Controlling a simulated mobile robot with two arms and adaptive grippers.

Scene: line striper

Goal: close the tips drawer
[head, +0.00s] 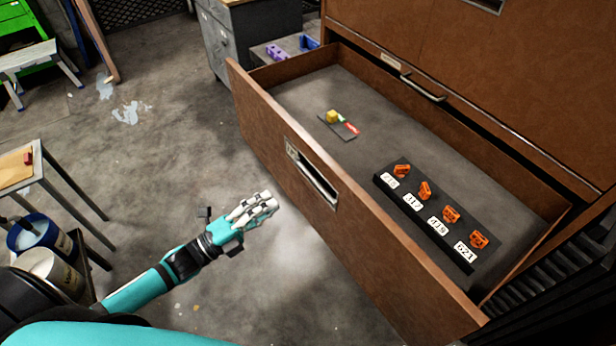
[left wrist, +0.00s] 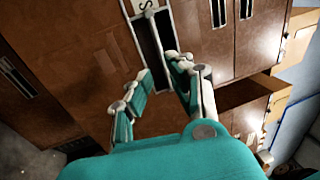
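A large brown drawer (head: 380,240) is pulled far out of the brown cabinet (head: 520,80) in the head view. Its front carries a recessed metal handle (head: 312,172) with a small label holder. My left gripper (head: 272,203) is in front of the drawer front, to the left of and below the handle in the picture. In the left wrist view my left gripper (left wrist: 161,68) has its fingers apart with nothing between them, facing a drawer front with a dark handle recess (left wrist: 150,45). A label there is partly cut off. I cannot tell whether the fingers touch it. My right gripper is not in view.
Inside the drawer lie a dark rack with several orange pieces (head: 425,190) and number tags, and a small plate with a yellow piece (head: 333,117). A grey cabinet (head: 245,40) stands behind. Buckets (head: 50,270) and a table (head: 38,170) stand left. The floor before the drawer is clear.

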